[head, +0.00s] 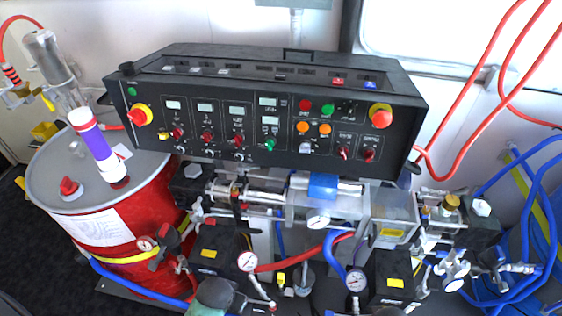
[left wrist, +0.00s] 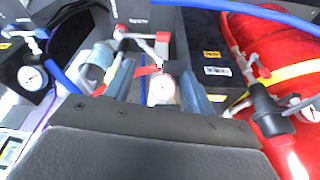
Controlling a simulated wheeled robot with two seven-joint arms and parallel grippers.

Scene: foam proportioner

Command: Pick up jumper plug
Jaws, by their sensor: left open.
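I cannot pick out the jumper plug with certainty in either view. The black control panel (head: 280,100) with its rows of switches, small displays and coloured buttons fills the middle of the head view. My left gripper (left wrist: 145,72) shows in the left wrist view, with its dark body along the bottom edge and its jaws apart. A white-faced gauge (left wrist: 162,89) and red-handled fittings lie beyond it, and I see nothing held.
A red drum (head: 150,225) with a purple-and-white tube (head: 93,143) stands at left. Pumps, gauges (head: 248,261) and red and blue hoses crowd the space under the panel. Blue hoses (head: 530,240) hang at right. Little free room shows below the panel.

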